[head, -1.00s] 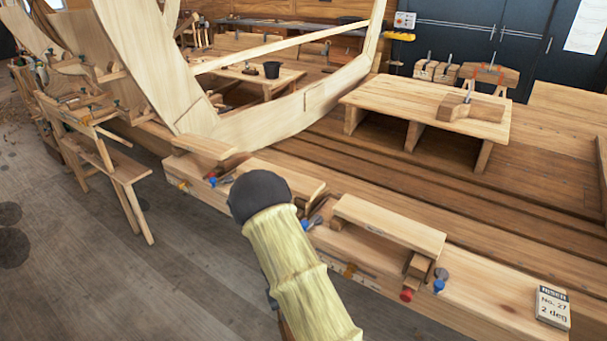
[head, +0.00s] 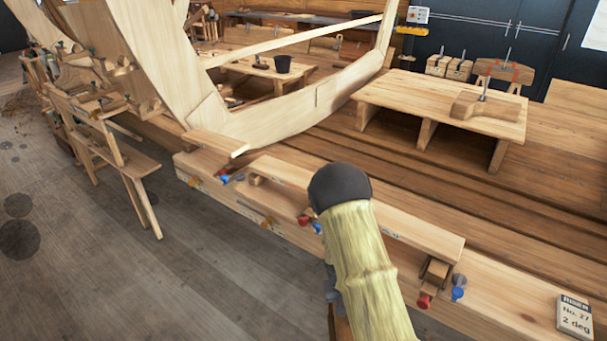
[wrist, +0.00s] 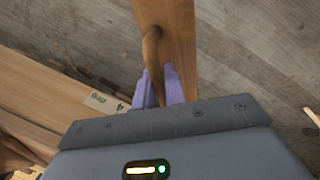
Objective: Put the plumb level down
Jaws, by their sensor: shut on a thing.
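The plumb level (wrist: 178,50) is a flat wooden board with a curved brown handle (wrist: 152,55), seen in the wrist view. My gripper (wrist: 163,88) has its purple fingers closed at the handle's lower end. The board runs out of the top of the wrist view, above the grey floor. In the head view my arm hides most of the gripper and the level. A sliver of wood at the bottom beside my arm may be the level, but I cannot tell.
A long timber beam (head: 530,310) with a raised plank (head: 430,235) and red and blue clamps runs beside my arm. A block marked "No. 27, 2 deg" (head: 575,318) stands on its right end. A low bench (head: 430,100) stands behind. Floor at left (head: 90,260) is clear.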

